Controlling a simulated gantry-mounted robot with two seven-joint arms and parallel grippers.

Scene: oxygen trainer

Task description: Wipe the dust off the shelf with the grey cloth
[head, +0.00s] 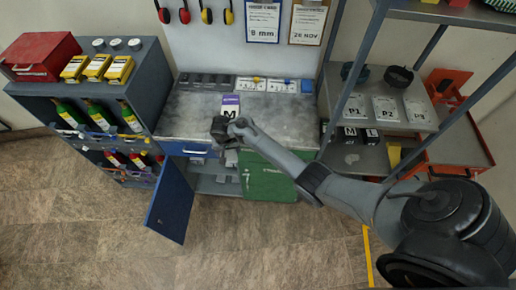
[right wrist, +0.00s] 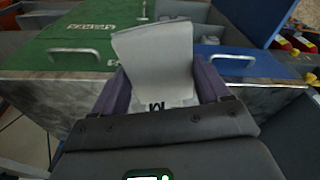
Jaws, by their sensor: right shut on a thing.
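My right gripper (head: 226,130) is over the front part of the grey workbench top (head: 285,118). It is shut on a pale grey sheet (right wrist: 155,50), which looks like the cloth and stands out between two purple sides in the right wrist view. A white surface marked M (right wrist: 160,103) lies at its base. In the head view a purple and white piece marked M (head: 230,106) shows just behind the gripper; how it joins the gripper is unclear. A metal shelf (head: 375,160) at the right bears a small pale patch, perhaps dust. My left gripper is not in view.
A blue cabinet door (head: 171,203) stands open below the bench. A green panel (head: 266,178) is beside it. A steel rack with P1 and P2 labels is at the right, its posts rising near my right arm. Bottles (head: 99,115) fill the left rack.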

